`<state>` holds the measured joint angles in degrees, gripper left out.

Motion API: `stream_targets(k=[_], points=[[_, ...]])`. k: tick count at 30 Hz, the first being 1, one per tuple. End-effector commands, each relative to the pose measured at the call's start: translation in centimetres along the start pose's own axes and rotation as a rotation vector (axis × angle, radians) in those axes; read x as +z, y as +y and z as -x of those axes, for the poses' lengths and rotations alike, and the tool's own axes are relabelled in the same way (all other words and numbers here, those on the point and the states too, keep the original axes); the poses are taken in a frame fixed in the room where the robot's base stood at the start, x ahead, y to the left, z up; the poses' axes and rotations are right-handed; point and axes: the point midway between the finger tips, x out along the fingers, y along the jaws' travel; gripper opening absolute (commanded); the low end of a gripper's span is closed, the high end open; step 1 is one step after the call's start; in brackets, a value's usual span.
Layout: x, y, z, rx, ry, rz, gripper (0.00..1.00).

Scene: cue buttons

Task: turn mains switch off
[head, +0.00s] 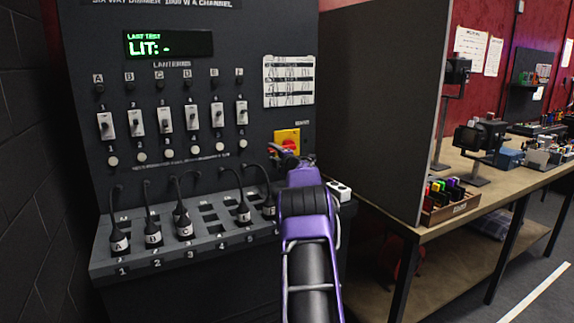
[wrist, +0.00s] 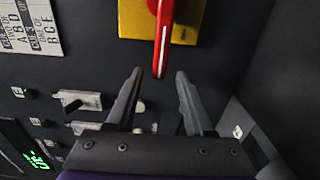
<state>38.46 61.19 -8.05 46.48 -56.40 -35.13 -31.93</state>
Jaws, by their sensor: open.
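The mains switch is a red handle (wrist: 161,38) on a yellow plate (wrist: 186,28) in the wrist view. The handle has a white line down it and points down the picture toward my gripper. In the head view the yellow plate (head: 287,134) is on the right side of the dark panel, its lower part covered by my gripper (head: 284,155). My gripper (wrist: 158,74) is open, one finger on either side of the handle's free end. I see a gap to each finger and no contact. How deep the handle sits between the fingers is unclear.
The dimmer panel has a row of white sliders (head: 164,120), a green display (head: 168,43) reading "LIT: -", and a printed chart (head: 289,81). Plugged cables (head: 182,220) stand on the ledge below. A dark partition (head: 370,110) rises close on the right, before a workbench (head: 470,185).

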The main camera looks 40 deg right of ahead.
Motion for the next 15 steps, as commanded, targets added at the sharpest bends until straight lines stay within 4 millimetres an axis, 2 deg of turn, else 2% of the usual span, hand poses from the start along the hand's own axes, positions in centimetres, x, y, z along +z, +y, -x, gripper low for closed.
stream_targets(k=[8,15], points=[[0.0,0.0,3.3,0.0,-0.002,-0.001,0.53],[0.0,-0.1,7.0,-0.001,-0.002,0.0,0.53]])
